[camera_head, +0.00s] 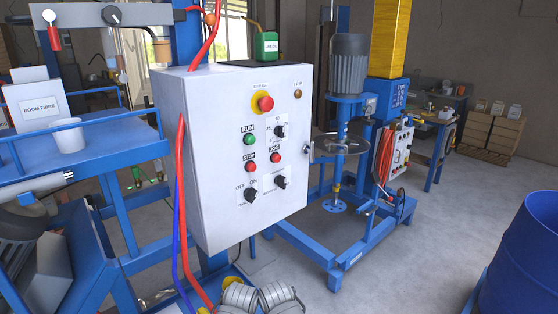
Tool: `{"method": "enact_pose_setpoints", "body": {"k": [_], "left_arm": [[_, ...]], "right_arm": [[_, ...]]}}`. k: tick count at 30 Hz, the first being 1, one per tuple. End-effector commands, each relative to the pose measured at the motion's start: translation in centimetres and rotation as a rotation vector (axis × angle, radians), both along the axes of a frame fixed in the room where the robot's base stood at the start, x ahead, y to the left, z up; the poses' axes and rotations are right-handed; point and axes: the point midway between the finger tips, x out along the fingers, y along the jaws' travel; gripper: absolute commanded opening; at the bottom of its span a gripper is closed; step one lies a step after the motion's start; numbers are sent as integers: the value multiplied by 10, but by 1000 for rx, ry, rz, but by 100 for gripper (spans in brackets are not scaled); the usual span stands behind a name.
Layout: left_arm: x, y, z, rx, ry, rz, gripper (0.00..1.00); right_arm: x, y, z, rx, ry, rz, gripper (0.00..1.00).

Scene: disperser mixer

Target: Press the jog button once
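A green run button (250,140) sits above the stop button. Nothing covers the jog button. Whether it is pressed in is too small to tell.
A red emergency button (266,104) on yellow and several black knobs share the panel. Red and blue cables (181,200) hang at its left side. A mixer (348,70) stands behind to the right. A blue drum (525,260) is at the right edge. Floor between them is free.

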Motion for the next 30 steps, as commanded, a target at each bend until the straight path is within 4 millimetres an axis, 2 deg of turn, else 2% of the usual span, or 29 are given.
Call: {"method": "enact_pose_setpoints", "body": {"k": [1, 6, 9, 30], "left_arm": [[0, 0, 0, 0, 0, 0, 0], [0, 0, 0, 0, 0, 0, 0], [0, 0, 0, 0, 0, 0, 0], [0, 0, 0, 0, 0, 0, 0]], "right_arm": [[0, 0, 0, 0, 0, 0, 27], [0, 0, 0, 0, 0, 0, 8], [0, 0, 0, 0, 0, 0, 0], [0, 0, 0, 0, 0, 0, 0]]}}
